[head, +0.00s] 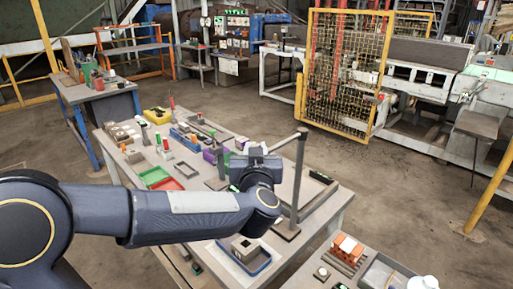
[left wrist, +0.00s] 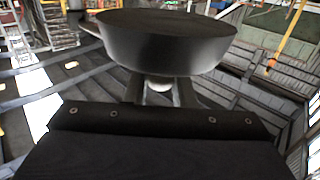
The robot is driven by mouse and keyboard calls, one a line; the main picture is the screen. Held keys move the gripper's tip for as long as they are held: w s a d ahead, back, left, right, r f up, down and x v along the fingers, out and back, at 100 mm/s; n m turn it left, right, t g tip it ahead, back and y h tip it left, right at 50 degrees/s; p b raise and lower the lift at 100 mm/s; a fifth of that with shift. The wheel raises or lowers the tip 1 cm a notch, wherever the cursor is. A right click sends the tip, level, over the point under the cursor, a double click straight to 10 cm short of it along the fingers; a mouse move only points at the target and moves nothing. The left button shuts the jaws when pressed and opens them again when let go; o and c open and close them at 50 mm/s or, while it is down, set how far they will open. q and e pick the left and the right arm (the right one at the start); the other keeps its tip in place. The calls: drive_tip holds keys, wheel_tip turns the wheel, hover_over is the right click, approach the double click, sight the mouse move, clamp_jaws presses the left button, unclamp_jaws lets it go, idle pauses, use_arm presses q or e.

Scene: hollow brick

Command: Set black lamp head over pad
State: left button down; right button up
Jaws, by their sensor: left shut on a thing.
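The black lamp head (left wrist: 168,42) fills the upper middle of the left wrist view as a round, dark dish just beyond my gripper's dark body. In the head view a grey lamp post (head: 297,182) stands upright on a flat base (head: 287,231), with a short arm (head: 287,142) reaching left from its top. My left gripper (head: 257,152) is at the left end of that arm, above the table, shut on the lamp head. Its fingertips are mostly hidden in both views. I cannot make out the pad; my left arm covers part of the table. My right gripper is not in view.
The grey table (head: 322,205) carries a red and green tray (head: 166,181), a yellow bin (head: 157,115) and several small blocks. A blue-rimmed tray (head: 262,264) with a block lies below my forearm. Another table with an orange item (head: 347,246) is at lower right.

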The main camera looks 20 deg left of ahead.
use_arm(q)
drive_tip(key=shift+d, duration=0.15)
drive_tip(key=c, duration=1.6)
unclamp_jaws()
drive_tip(key=o, duration=0.3)
drive_tip(key=shift+d, duration=0.1)
drive_tip(key=shift+s, duration=0.15)
drive_tip(key=b+v, duration=0.1)
drive_tip(key=v, duration=0.6)
drive_tip(key=shift+s+b, duration=0.3)
